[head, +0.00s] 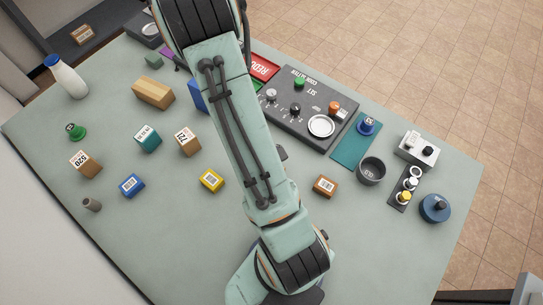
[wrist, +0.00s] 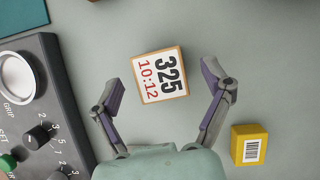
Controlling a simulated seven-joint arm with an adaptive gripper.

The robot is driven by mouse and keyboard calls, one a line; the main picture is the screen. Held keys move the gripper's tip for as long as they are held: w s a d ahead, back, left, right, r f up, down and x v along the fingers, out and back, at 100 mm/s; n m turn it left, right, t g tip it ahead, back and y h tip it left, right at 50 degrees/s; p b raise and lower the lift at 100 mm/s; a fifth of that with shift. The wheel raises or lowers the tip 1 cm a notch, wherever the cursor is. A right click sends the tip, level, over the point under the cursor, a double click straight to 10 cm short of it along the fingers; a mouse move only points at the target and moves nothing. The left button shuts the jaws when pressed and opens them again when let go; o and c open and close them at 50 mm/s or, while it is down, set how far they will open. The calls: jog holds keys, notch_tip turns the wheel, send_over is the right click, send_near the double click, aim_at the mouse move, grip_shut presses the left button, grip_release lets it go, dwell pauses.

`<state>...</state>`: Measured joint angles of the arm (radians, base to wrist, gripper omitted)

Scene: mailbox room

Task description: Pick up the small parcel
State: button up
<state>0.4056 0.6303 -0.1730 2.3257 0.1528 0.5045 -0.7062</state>
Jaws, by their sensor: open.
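A small tan parcel with a white label (wrist: 159,76), reading "325" and "10:12", lies on the table in the wrist view. My gripper (wrist: 164,83) is open, its two fingers spread on either side of the parcel's near part, with gaps on both sides. Whether the fingers are down at its height I cannot tell. Other labelled parcels stand to the left there: a brown one (head: 85,163), a teal one (head: 148,138) and a tan one (head: 188,140).
A yellow barcoded box (wrist: 249,145) sits right of the gripper; it also shows in the head view (head: 211,180). A dark control panel (wrist: 62,95) lies close on the left. A brown box (head: 325,185), a dark cup (head: 371,171) and a teal mat (head: 349,150) are farther right.

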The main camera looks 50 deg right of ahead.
jog(key=shift+s+f, duration=0.15)
jog(key=shift+f, duration=0.25)
jog(key=c, duration=1.3)
